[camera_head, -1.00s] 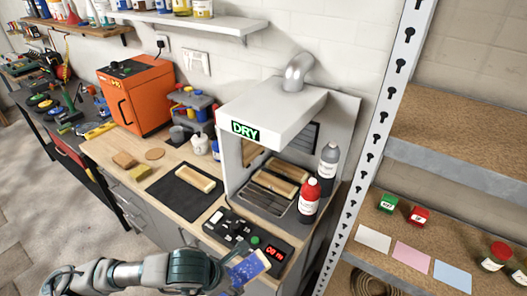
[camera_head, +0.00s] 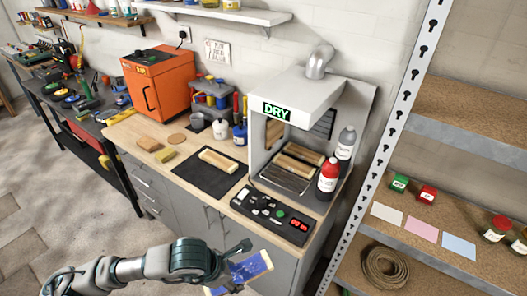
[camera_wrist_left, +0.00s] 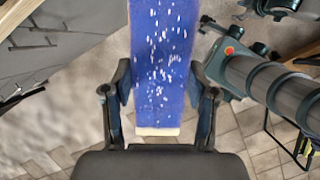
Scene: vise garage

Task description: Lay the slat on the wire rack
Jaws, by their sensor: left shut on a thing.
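My left gripper (camera_head: 236,268) is shut on a slat (camera_head: 252,267) whose face is blue with white specks. The slat is held in front of the bench, low in the head view and apart from the booth. In the left wrist view the blue slat (camera_wrist_left: 164,45) runs between the fingers of my left gripper (camera_wrist_left: 160,85), with a pale bare end near the palm. The wire rack (camera_head: 286,180) is inside the white booth marked DRY, with wooden slats (camera_head: 298,160) on and behind it. My right gripper does not show clearly.
A red bottle (camera_head: 328,176) and a grey bottle (camera_head: 346,145) stand at the booth's right side. A black control box (camera_head: 272,214) sits in front of the rack. A pale wooden piece (camera_head: 219,160) lies on a dark mat (camera_head: 190,172). A metal shelf upright (camera_head: 385,140) rises at right.

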